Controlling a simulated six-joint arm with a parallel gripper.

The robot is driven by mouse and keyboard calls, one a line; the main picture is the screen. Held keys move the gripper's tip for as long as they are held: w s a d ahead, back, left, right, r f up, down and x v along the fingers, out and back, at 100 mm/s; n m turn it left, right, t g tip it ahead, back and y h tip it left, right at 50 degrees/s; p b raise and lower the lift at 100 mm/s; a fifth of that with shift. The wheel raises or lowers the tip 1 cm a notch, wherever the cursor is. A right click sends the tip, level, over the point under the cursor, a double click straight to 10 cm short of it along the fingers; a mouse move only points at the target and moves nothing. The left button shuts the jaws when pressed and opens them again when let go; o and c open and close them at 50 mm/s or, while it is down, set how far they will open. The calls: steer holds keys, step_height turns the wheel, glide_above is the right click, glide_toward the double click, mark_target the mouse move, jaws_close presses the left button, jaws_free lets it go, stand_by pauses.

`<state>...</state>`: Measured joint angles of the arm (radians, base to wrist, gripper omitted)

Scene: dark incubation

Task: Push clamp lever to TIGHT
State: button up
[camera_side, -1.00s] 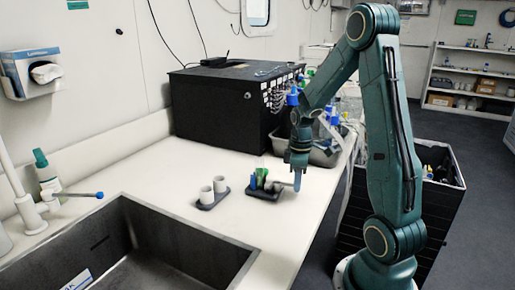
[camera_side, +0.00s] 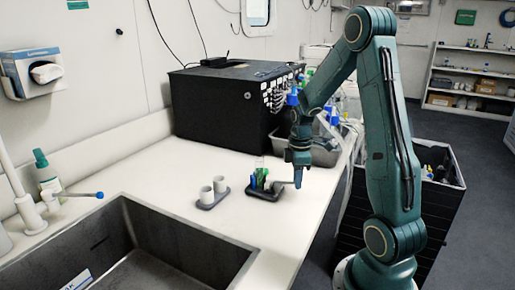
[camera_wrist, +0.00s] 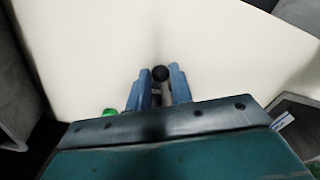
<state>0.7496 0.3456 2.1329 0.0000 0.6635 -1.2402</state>
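A dark fixture (camera_side: 263,195) sits on the white bench in the side view, with small blue and green pieces standing on it. A grey part that may be the clamp lever (camera_side: 284,183) shows at its right side, close to my gripper (camera_side: 297,181). In the wrist view, a round black knob (camera_wrist: 160,73) shows between the tips of my gripper (camera_wrist: 160,80). The two blue-grey fingers stand apart. I cannot tell whether either touches the knob. The lever's arm and any TIGHT mark cannot be made out.
A grey holder with two white cups (camera_side: 211,193) stands left of the fixture. A sink (camera_side: 215,250) opens at the front left. The bench's right edge is close to my gripper.

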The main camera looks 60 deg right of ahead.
steer(key=shift+w+d+n, duration=0.35)
steer(key=shift+d+n, duration=0.2)
steer(key=shift+n, duration=0.65)
steer(key=shift+o, duration=0.4)
steer(key=shift+o, duration=1)
steer(key=shift+r, duration=0.1)
steer(key=shift+r, duration=2.15)
